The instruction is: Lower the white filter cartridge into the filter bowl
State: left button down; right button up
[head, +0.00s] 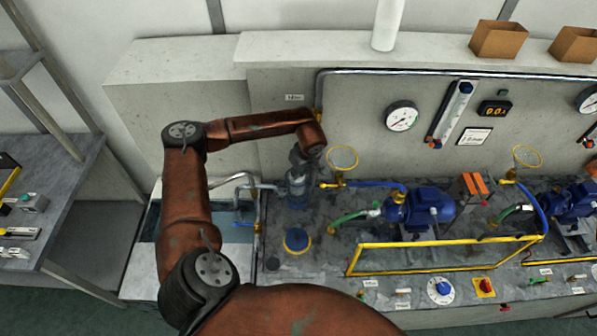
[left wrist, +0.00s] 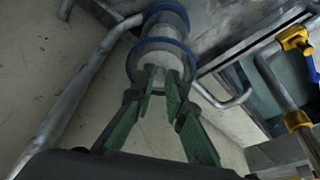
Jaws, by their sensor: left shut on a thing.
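My left gripper (head: 307,157) is above the filter bowl (head: 297,188), a clear cup at the back left of the pump bench. In the left wrist view, my left gripper (left wrist: 163,82) has its green fingers closed on the top end of the white filter cartridge (left wrist: 159,78). The filter bowl (left wrist: 148,62) shows there as a clear, greyish body with blue rings, just beyond the fingertips. The cartridge's lower part seems to be within the bowl's mouth, but its depth is hard to tell. The cartridge is hardly visible in the head view. My right gripper is not in view.
A round blue cap-like part (head: 297,241) lies on the bench in front of the bowl. Metal pipes (head: 243,180) run left of the bowl. A yellow ring handle (head: 342,158), a blue pump (head: 425,205) and a yellow guard rail (head: 440,257) stand to the right.

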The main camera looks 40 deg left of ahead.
pick_arm(q)
jog(key=shift+f+b, duration=0.85)
jog(key=shift+f, duration=0.55)
jog(key=c, duration=1.8)
grip_release()
jog(key=shift+c, duration=0.2)
jog(key=shift+c, duration=1.3)
jog(key=shift+r, duration=0.1)
notch_tip(320, 180, up, 12)
jog(key=p, duration=0.6)
jog(key=shift+p, duration=0.3)
